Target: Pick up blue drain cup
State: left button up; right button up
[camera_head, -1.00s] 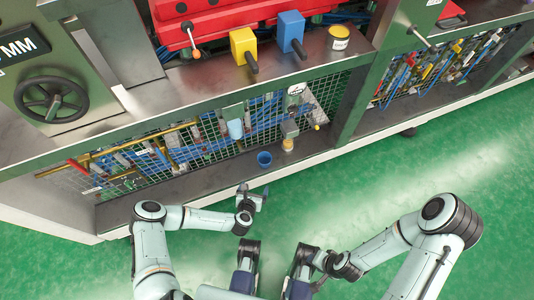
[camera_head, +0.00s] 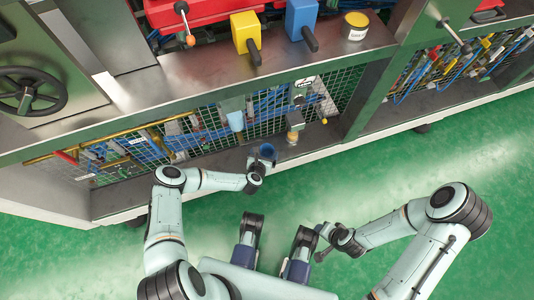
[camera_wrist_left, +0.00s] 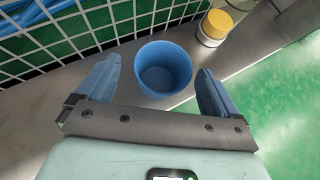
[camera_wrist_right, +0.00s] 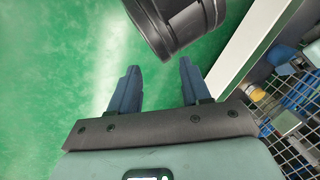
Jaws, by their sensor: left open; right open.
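The blue drain cup (camera_head: 267,151) stands upright on the lower ledge of the machine, in front of the wire mesh. In the left wrist view the cup (camera_wrist_left: 163,69) shows its open top and empty inside. My left gripper (camera_head: 261,163) is at the cup. In the left wrist view the blue fingers of the left gripper (camera_wrist_left: 156,88) are open, one on each side of the cup, with gaps between. My right gripper (camera_wrist_right: 154,86) is open and empty over the green floor, away from the cup.
A yellow-topped jar (camera_wrist_left: 216,25) stands close beside the cup on the ledge (camera_wrist_left: 60,118). The wire mesh (camera_head: 205,140) rises just behind. A light-blue container (camera_head: 236,120) hangs at the mesh. The green floor (camera_head: 400,165) in front is clear.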

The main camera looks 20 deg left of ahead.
aim_at(268, 147)
pick_arm(q)
jog(key=x, duration=0.1)
jog(key=b+x, duration=0.1)
jog(key=x, duration=0.1)
jog(key=b+x, duration=0.1)
jog(key=shift+w+d+f, duration=0.15)
jog(key=shift+d+f, duration=0.1)
jog(key=shift+f, duration=0.15)
jog(key=shift+w, duration=0.3)
pick_arm(e)
jog(key=shift+t, duration=0.6)
jog(key=w, duration=0.1)
jog(key=w+d+f, duration=0.2)
jog(key=shift+w+f, duration=0.2)
jog(key=shift+w, duration=0.15)
pick_arm(q)
jog(key=shift+c, duration=0.2)
jog(key=c, duration=1)
jog(key=shift+o, duration=0.2)
pick_arm(e)
jog(key=shift+h, duration=0.3)
jog(key=shift+a, duration=0.1)
